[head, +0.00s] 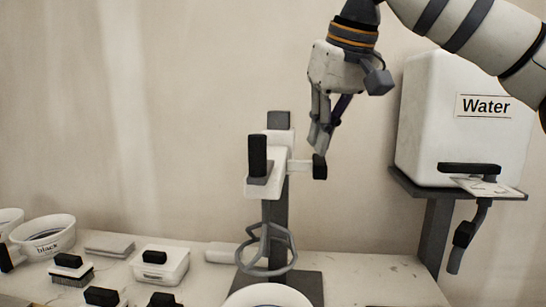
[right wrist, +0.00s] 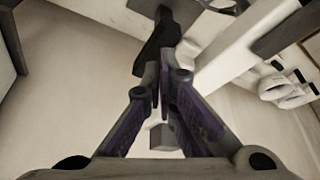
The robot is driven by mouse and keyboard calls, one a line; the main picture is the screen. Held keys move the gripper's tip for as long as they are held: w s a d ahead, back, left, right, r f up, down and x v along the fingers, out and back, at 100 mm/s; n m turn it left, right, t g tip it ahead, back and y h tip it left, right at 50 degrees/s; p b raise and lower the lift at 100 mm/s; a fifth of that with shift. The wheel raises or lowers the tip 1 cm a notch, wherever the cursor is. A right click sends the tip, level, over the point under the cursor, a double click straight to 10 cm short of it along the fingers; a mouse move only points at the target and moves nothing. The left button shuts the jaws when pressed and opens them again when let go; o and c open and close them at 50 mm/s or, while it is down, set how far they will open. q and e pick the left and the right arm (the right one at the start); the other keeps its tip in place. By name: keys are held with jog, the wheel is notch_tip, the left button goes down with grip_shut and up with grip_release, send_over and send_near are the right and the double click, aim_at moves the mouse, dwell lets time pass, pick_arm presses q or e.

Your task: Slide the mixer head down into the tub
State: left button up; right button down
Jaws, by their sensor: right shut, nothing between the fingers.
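The mixer stands on a dark post (head: 275,215), with a white head (head: 268,160) high on it. A black upright handle (head: 258,156) is on the head's front, and a side bar ends in a black knob (head: 320,166). A grey looped whisk (head: 266,250) hangs below the head, above a white tub (head: 268,295) cut off by the bottom edge. My right gripper (head: 318,148) points down, shut and empty, with its tips at the knob; I cannot tell if they touch. In the right wrist view, the closed fingertips (right wrist: 162,82) are close to a dark part. My left gripper is not in view.
A white water tank (head: 450,130) on a bracket is to the right, with a black lever and hanging spout (head: 467,235). White tubs (head: 45,238), boxes and black-handled tools (head: 160,265) crowd the table's left. The table right of the post is mostly clear.

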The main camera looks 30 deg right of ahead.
jog(key=shift+f+p, duration=0.7)
jog(key=shift+f, duration=9.35)
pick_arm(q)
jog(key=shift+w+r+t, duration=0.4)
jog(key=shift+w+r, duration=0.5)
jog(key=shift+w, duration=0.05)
pick_arm(e)
notch_tip(320, 180, up, 9)
